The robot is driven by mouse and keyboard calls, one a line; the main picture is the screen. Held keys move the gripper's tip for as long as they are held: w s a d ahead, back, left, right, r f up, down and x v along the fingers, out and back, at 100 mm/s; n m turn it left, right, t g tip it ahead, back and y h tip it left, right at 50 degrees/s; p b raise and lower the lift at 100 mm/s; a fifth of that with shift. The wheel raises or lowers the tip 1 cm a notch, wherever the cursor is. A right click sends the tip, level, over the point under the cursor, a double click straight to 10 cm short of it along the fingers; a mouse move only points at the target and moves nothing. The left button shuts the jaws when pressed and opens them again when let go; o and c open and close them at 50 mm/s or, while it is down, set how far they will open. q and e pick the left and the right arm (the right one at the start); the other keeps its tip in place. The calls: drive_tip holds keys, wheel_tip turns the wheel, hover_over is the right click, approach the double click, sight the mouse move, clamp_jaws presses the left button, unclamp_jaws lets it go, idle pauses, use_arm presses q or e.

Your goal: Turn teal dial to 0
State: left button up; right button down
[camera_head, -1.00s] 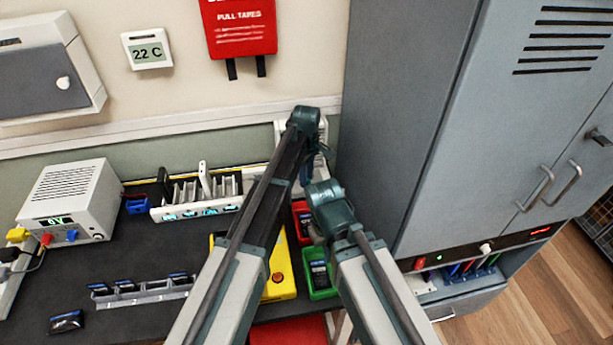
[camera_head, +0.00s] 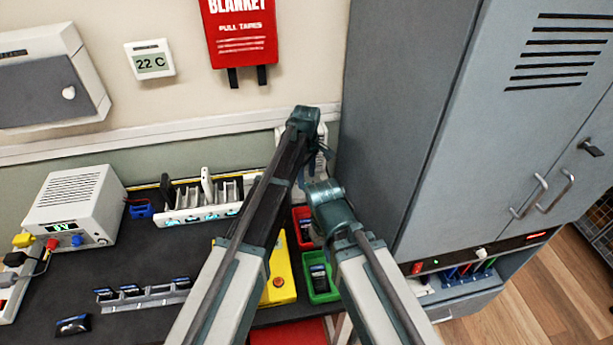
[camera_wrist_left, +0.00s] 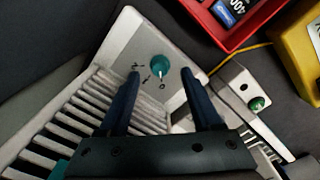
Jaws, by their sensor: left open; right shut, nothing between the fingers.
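The teal dial (camera_wrist_left: 160,68) is a round knob on the sloped face of a white slatted device (camera_wrist_left: 122,50) in the left wrist view. Small marks 2, 1 and 0 lie around its lower left side, and a pale pointer line runs toward the 0 side; its exact setting is too small to tell. My left gripper (camera_wrist_left: 158,76) is open, its two dark fingers on either side of the dial in the picture; contact cannot be told. In the head view my left gripper (camera_head: 316,168) is by the white device (camera_head: 322,138), mostly covering it. My right gripper (camera_head: 321,234) is shut and empty near the trays.
A red tray (camera_head: 298,214) and a green tray (camera_head: 334,292) hold phones, beside a yellow box (camera_head: 289,264). A green button (camera_wrist_left: 257,103) sits on a white box near the device. A grey cabinet (camera_head: 395,120) stands close on the right.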

sight(306, 185)
use_arm(q)
wheel_tip(306, 185, up, 11)
drive_tip(key=p, duration=1)
drive_tip(key=s+a+m, duration=0.6)
drive_tip(key=s+a, duration=0.2)
drive_tip(key=s, duration=0.3)
drive_tip(key=s+a+m, duration=0.5)
drive_tip(key=s+a, duration=0.4)
drive_tip(key=s, duration=0.2)
drive_tip(key=s+d+m+y, duration=0.1)
drive_tip(key=s+d+m, duration=0.3)
drive_tip(key=d, duration=0.7)
drive_tip(key=shift+s, duration=0.9)
